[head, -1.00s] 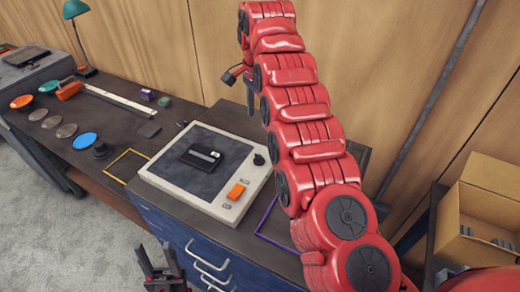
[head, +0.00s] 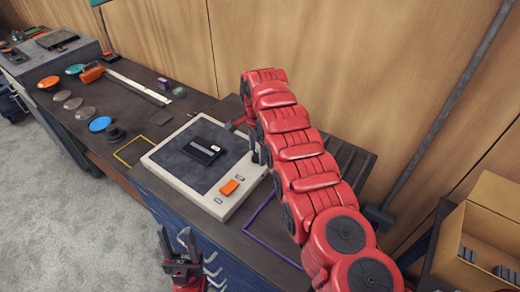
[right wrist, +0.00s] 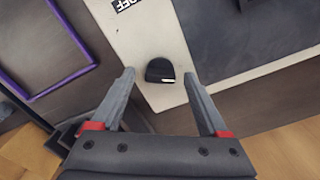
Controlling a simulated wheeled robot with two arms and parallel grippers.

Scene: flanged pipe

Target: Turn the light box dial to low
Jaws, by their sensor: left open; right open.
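The light box (head: 215,207) is a cream slab with a dark top panel, lying on the dark bench. Its dial (right wrist: 160,69) is a small black knob with a white mark, clear in the right wrist view; in the head view my right arm mostly hides it. My right gripper (right wrist: 158,77) is open above the dial, with one fingertip on each side of it in the picture; I see no contact. A partly cut-off "OFF" label (right wrist: 124,4) shows upside down at the top edge. My left gripper (head: 177,243) is open and empty, in front of the bench.
An orange switch (head: 229,187) and a black device (head: 202,153) are on the box. A purple frame (head: 262,236) lies to its right, a yellow frame (head: 124,153) to its left. Several discs lie further left. A cardboard box (head: 476,250) stands at the right.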

